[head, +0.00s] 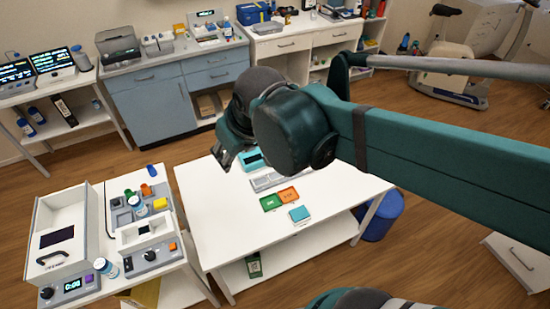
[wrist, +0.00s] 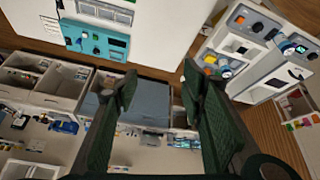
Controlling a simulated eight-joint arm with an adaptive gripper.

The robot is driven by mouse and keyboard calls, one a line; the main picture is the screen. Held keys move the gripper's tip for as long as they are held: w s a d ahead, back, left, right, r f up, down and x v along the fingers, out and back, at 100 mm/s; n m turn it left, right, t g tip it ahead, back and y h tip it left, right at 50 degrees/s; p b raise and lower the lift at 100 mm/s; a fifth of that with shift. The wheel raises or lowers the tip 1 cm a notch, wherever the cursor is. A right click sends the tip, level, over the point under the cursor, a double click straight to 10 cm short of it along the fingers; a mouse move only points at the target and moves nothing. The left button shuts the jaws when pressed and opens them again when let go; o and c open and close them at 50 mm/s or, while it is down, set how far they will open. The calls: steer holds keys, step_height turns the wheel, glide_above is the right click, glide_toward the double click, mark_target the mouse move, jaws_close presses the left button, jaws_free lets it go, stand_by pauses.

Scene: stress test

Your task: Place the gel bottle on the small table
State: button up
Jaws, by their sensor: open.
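My gripper (wrist: 158,82) is open and empty in the wrist view, its two dark green fingers well apart. In the head view my gripper (head: 225,158) hangs above the back left of a low white table (head: 215,225), partly hidden by my arm. I cannot tell which bottle is the gel bottle. White-capped bottles (head: 104,268) stand among the devices at the left. A blue-and-white bottle (head: 227,28) stands on the back counter, and dark blue bottles (head: 36,115) stand on a shelf at the far left. The white table also shows in the wrist view (wrist: 165,22).
The table holds a teal device (head: 252,160), a grey tray (head: 268,181), green (head: 270,202) and orange (head: 288,195) pieces and a small teal-topped box (head: 299,214). Its left and front top is clear. A device bench (head: 172,272) stands left; a blue bin (head: 382,218) stands right.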

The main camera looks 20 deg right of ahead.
steer(key=s+d+m+t+h, duration=0.1)
steer(key=s+d+m, duration=0.2)
steer(key=s+d, duration=0.3)
steer(key=d, duration=0.2)
steer(key=shift+d+f+t, duration=0.3)
steer(key=shift+t, duration=0.1)
stand_by(0.5)
